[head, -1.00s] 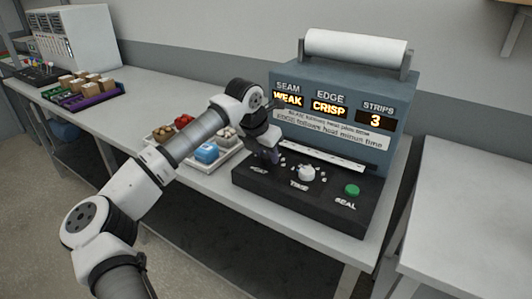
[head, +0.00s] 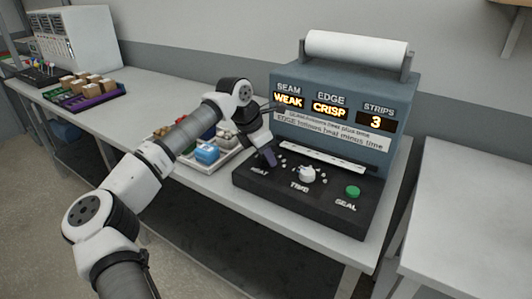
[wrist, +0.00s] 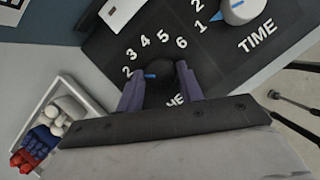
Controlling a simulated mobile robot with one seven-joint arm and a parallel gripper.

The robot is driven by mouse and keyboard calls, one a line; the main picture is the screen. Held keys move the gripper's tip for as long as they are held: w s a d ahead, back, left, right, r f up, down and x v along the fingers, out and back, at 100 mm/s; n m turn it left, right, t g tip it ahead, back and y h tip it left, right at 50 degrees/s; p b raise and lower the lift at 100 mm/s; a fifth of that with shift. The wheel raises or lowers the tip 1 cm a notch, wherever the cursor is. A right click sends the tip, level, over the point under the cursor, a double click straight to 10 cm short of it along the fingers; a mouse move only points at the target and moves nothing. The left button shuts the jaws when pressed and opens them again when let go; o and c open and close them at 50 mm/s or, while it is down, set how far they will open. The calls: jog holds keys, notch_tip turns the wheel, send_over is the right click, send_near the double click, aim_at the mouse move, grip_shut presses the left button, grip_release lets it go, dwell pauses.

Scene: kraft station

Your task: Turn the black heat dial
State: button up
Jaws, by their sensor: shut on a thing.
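The black heat dial (wrist: 162,93) sits between the two purple fingers of my gripper (wrist: 160,73) in the wrist view. My gripper is shut on it, one finger on each side. The dial's blue mark points left, toward the number 2 of its scale. In the head view my gripper (head: 267,158) is down at the left of the black control panel (head: 290,205), above the partly covered HEAT label, and hides the dial. The display reads SEAM WEAK (head: 288,100), EDGE CRISP (head: 329,108) and STRIPS 3 (head: 375,122).
The white TIME dial (head: 306,173) and green SEAL button (head: 352,191) lie to the right on the panel. A white tray (wrist: 52,105) with red, blue and white items stands close on the left. A white roll (head: 356,46) tops the machine.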

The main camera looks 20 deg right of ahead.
jog(key=o, duration=1)
jog(key=b+v, duration=0.2)
jog(key=v, duration=1.2)
jog(key=shift+f, duration=0.1)
